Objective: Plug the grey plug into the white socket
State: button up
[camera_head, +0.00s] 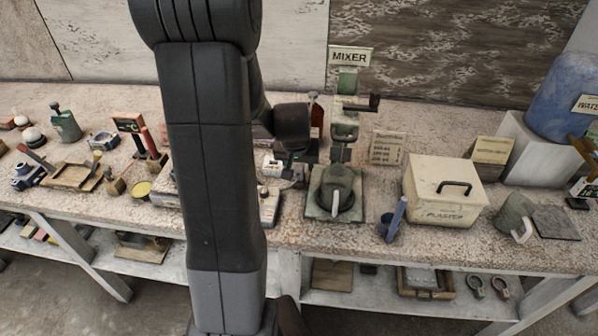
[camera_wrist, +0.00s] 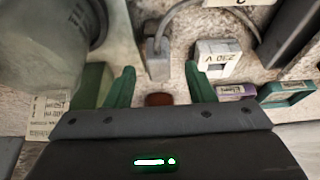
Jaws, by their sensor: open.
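The grey plug (camera_wrist: 157,62) shows in the wrist view at the upper middle, with a grey cable curving up from it. My gripper (camera_wrist: 160,67) is open, its green fingers on either side of the plug with a gap at each side. I cannot tell their height difference. The white socket (camera_wrist: 218,58), marked 230 V, is just right of the right finger. In the head view, a white block that looks like the socket (camera_head: 270,166) shows on the bench beside my arm. My gripper (camera_head: 291,167) is dark and small there, and the plug cannot be made out.
In the wrist view a bucket (camera_wrist: 45,40) fills the upper left. Purple (camera_wrist: 236,92) and green (camera_wrist: 285,92) labelled items lie right. The plaster box (camera_head: 445,190) is farther right.

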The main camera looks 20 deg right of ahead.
jog(key=shift+x, duration=1.2)
jog(key=c, duration=1.1)
jog(key=shift+o, duration=0.2)
grip_shut()
